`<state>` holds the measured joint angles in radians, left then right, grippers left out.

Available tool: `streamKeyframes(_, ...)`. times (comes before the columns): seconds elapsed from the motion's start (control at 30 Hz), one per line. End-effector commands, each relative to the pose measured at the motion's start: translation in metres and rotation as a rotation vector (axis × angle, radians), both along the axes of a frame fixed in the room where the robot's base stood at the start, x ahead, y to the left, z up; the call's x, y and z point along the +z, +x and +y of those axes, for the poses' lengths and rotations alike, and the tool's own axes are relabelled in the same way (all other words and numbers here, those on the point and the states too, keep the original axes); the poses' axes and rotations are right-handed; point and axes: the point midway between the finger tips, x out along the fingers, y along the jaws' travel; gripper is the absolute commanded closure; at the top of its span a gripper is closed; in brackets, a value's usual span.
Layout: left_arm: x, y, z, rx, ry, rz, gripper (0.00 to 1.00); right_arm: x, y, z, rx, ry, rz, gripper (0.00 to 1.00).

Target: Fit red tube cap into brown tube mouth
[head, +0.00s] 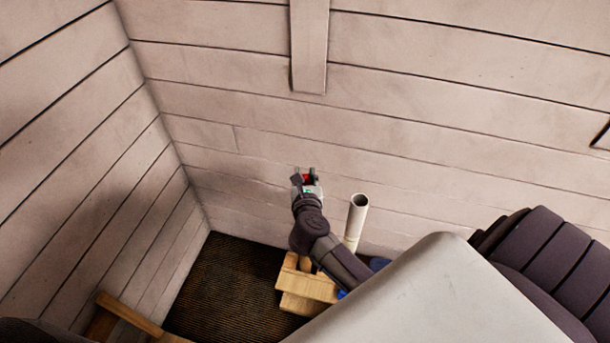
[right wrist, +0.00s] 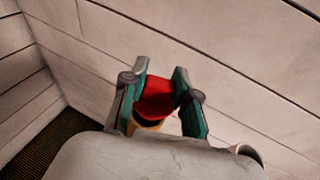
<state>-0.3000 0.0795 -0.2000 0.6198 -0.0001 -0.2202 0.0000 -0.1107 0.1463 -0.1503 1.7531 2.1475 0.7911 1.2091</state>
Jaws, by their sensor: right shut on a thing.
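My right gripper (head: 307,176) is shut on the red tube cap (head: 308,179), in front of the plank wall. In the right wrist view the cap (right wrist: 157,98) sits between the teal fingers of the gripper (right wrist: 161,90). Just below the cap shows a tan-brown rim with a dark inside (right wrist: 148,127), which looks like the brown tube's mouth. I cannot tell whether the cap touches it. In the head view the brown tube is not clearly visible; my right arm may hide it. My left gripper is not in view.
A pale open-topped tube (head: 355,226) stands right of my right arm; its mouth also shows in the right wrist view (right wrist: 246,153). A wooden stand (head: 308,288) and a blue thing (head: 379,264) are below. The plank wall (head: 430,150) is close behind.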

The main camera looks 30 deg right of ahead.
Motion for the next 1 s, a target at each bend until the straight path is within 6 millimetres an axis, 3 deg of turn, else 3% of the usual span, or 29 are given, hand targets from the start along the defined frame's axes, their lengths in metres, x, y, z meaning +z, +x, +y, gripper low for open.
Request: streamKeyframes(1.0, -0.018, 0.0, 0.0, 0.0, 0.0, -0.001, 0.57, -0.024, 0.0, 0.0, 0.0, 0.001, 0.001, 0.88)
